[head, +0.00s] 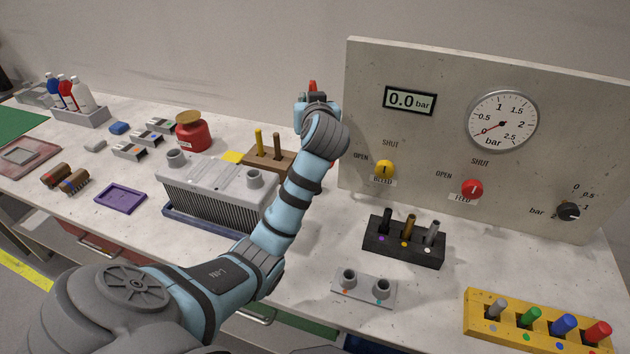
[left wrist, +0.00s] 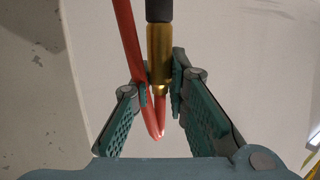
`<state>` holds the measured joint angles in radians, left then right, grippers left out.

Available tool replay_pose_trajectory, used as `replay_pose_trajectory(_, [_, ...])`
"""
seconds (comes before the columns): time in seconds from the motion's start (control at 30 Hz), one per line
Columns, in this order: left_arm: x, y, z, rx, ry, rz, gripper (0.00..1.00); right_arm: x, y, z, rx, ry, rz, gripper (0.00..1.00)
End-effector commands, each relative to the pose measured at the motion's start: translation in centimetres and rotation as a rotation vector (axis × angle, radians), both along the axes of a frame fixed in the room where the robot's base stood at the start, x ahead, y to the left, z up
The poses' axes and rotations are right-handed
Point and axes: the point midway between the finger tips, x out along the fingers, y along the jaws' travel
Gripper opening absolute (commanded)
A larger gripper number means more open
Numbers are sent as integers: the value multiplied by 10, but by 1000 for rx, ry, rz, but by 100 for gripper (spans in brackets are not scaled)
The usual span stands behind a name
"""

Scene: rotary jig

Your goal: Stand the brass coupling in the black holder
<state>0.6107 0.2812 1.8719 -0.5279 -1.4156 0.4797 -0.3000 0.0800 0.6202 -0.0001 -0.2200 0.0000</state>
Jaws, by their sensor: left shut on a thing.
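My left gripper (head: 315,99) is raised near the left edge of the grey panel. In the left wrist view its fingers (left wrist: 160,90) are shut on a brass coupling (left wrist: 159,48) with a dark upper end. A red hose-like loop (left wrist: 127,50) runs beside and below the coupling; I cannot tell if they are joined. In the head view the coupling is hidden, and only a bit of red (head: 313,86) shows above the gripper. The black holder (head: 388,248) stands on the bench before the panel, with dark, brass-coloured and grey upright pieces in it. My right gripper is out of view.
The panel (head: 420,150) carries a gauge (head: 502,121), a yellow knob (head: 384,169) and a red knob (head: 472,189). A grey two-socket plate (head: 364,290) and a yellow rack (head: 480,326) lie in front. A finned grey block (head: 205,180) stands left of my arm.

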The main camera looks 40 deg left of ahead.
Motion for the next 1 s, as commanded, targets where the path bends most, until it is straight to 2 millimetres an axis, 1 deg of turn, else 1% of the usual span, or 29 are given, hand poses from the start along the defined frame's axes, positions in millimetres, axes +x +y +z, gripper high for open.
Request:
replay_pose_trajectory(0.03, [-2,-5,3,12,-35,-32,0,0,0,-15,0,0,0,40])
replay_pose_trajectory(0.07, [-2,-8,9,14,-48,-50,0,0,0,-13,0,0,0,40])
replay_pose_trajectory(0.1, [0,-11,9,21,-74,-65,0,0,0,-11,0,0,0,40])
replay_pose_trajectory(0.17, [0,-11,-6,25,-88,-63,0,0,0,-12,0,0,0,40])
replay_pose_trajectory(0.27, [0,-11,-43,24,-86,-62,0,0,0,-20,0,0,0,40])
replay_pose_trajectory(0.3, [0,-11,-60,24,-85,-61,0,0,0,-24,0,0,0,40])
replay_pose_trajectory(0.4, [0,-11,-98,24,-87,-61,0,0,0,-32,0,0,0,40])
replay_pose_trajectory(0.5, [0,-11,-125,24,-89,-61,0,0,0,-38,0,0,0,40])
replay_pose_trajectory(0.67, [0,-11,-145,24,-91,-61,0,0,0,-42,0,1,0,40])
replay_pose_trajectory(0.83, [0,-11,-178,24,-89,-60,0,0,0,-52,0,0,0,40])
replay_pose_trajectory(0.9, [0,-11,-182,24,-92,-62,0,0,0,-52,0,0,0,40])
replay_pose_trajectory(1.0, [0,-11,-180,24,-93,-61,0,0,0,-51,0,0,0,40])
